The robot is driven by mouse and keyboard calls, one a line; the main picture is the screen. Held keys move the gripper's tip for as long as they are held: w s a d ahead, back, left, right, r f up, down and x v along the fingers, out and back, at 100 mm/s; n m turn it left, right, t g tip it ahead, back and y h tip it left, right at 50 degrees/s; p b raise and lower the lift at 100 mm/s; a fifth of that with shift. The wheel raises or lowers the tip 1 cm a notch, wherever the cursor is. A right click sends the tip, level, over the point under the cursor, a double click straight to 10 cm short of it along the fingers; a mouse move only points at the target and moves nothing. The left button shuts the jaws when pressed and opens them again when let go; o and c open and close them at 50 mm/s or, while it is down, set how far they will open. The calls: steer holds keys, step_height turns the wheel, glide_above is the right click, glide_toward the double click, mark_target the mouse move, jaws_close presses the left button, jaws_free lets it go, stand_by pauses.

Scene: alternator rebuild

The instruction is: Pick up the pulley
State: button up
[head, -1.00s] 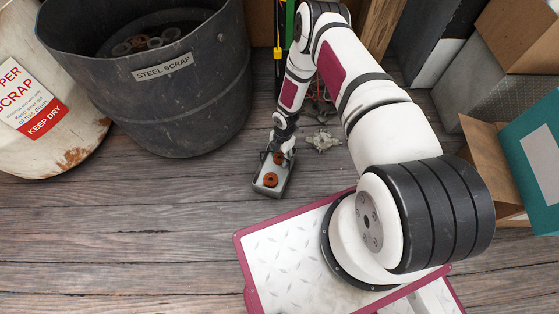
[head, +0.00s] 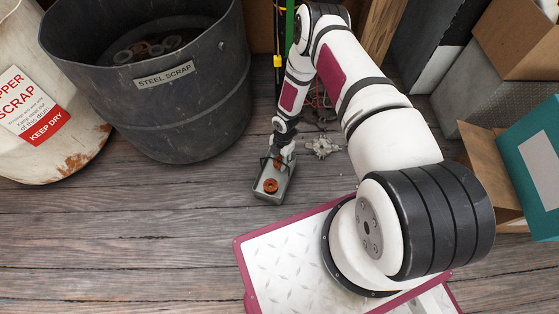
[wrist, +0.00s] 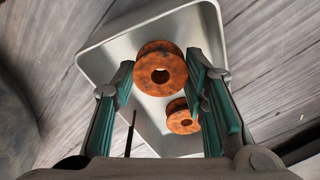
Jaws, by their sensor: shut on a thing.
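A grey metal tray (head: 267,198) lies on the wooden floor and also fills much of the wrist view (wrist: 100,62). Two rusty orange pulleys show. In the wrist view one pulley (wrist: 150,50) sits between my fingertips, and my gripper (wrist: 161,76) is shut on it. I cannot tell whether it touches the tray floor. The other pulley (wrist: 181,118) is in the tray, partly hidden by the right finger. In the head view my gripper (head: 279,156) is at the tray's far end, with one pulley (head: 271,185) nearer the camera.
A dark steel scrap drum (head: 190,110) and a white scrap drum (head: 60,150) stand to the left. A pale metal part (head: 322,147) lies right of the tray. Boxes (head: 500,125) stand at the right. The floor left of the tray is clear.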

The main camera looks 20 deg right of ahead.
step_height(320, 180, up, 16)
steer(key=p, duration=0.6)
steer(key=shift+r, duration=0.15)
stand_by(0.6)
